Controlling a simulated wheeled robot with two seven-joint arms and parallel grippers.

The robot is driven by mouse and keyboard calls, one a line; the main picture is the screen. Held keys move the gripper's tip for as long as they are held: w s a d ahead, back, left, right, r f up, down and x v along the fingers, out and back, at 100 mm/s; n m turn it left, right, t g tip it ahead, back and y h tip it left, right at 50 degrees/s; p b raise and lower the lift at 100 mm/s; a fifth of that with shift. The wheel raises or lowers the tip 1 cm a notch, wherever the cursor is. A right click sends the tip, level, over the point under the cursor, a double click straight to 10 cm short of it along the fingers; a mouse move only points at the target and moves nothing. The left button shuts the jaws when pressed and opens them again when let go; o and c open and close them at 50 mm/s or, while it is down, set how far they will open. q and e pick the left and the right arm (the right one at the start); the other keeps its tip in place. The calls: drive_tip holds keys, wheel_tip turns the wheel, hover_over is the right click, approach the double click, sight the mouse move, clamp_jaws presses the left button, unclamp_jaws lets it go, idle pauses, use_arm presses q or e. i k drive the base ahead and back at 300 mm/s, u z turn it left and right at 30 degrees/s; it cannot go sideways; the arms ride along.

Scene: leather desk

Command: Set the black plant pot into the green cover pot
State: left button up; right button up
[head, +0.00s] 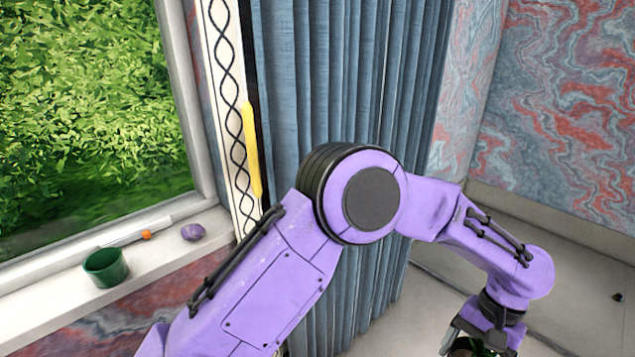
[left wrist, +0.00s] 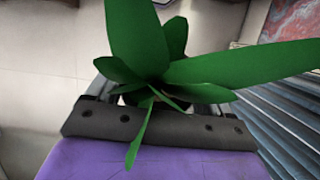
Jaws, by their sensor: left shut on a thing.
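The green cover pot (head: 106,268) stands upright on the white window sill at the left of the head view, and its opening looks empty. My left gripper (head: 474,345) is at the bottom right of the head view, partly cut off by the frame edge and far from the cover pot. It is shut on the potted plant, whose broad green leaves (left wrist: 142,38) fill the middle of the left wrist view. The black plant pot itself is almost wholly hidden behind the leaves and the gripper. My right gripper is not in view.
A blue-grey curtain (head: 345,80) hangs between the sill and my left gripper. A yellow strip (head: 251,150) stands beside the curtain.

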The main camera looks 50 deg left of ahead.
sight(111, 276)
drive_tip(key=i, duration=0.4)
drive_tip(key=u, duration=0.8)
